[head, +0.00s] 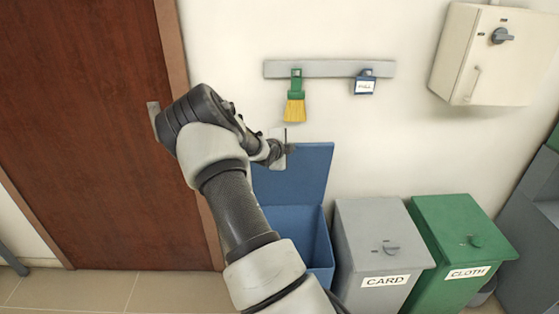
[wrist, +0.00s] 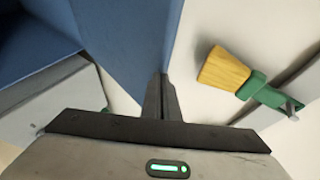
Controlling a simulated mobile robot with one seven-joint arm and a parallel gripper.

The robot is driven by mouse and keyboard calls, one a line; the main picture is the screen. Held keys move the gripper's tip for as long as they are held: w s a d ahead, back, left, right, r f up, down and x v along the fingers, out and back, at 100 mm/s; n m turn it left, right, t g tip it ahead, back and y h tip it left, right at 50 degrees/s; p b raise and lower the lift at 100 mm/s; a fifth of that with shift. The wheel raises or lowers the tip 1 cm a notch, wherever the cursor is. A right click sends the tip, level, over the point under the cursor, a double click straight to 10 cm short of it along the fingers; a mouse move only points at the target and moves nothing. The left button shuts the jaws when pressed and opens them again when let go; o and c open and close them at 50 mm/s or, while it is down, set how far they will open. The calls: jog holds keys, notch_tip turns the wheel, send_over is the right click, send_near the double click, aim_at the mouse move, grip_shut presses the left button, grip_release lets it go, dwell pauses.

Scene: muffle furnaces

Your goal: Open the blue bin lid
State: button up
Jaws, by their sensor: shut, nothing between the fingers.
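The blue bin (head: 318,245) stands against the wall beside the wooden door, and its blue lid (head: 310,170) is raised, standing about upright near the wall. The bin's mouth is open and its dark blue inside shows. In the wrist view the lid (wrist: 125,35) rises just left of my fingers. My gripper (head: 285,150) is at the lid's upper part, with its fingers together and nothing held. The fingers (wrist: 162,98) look very close to the lid's face or edge; I cannot tell whether they touch. My arm hides the bin's left part.
A grey CARD bin (head: 375,225) and a green CLOTH bin (head: 455,220), both closed, stand to the right. A wall box (head: 490,55) hangs at upper right.

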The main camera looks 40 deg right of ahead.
jog(key=o, duration=0.3)
jog(key=shift+a+f, duration=0.3)
jog(key=shift+f, duration=0.6)
jog(key=o, duration=0.6)
jog(key=shift+s+d+r, duration=0.1)
jog(key=shift+s, duration=0.05)
jog(key=shift+r, duration=0.2)
jog(key=p+v, duration=0.1)
jog(key=v, duration=1.6)
jog(key=shift+s, duration=0.15)
jog(key=shift+r, duration=0.15)
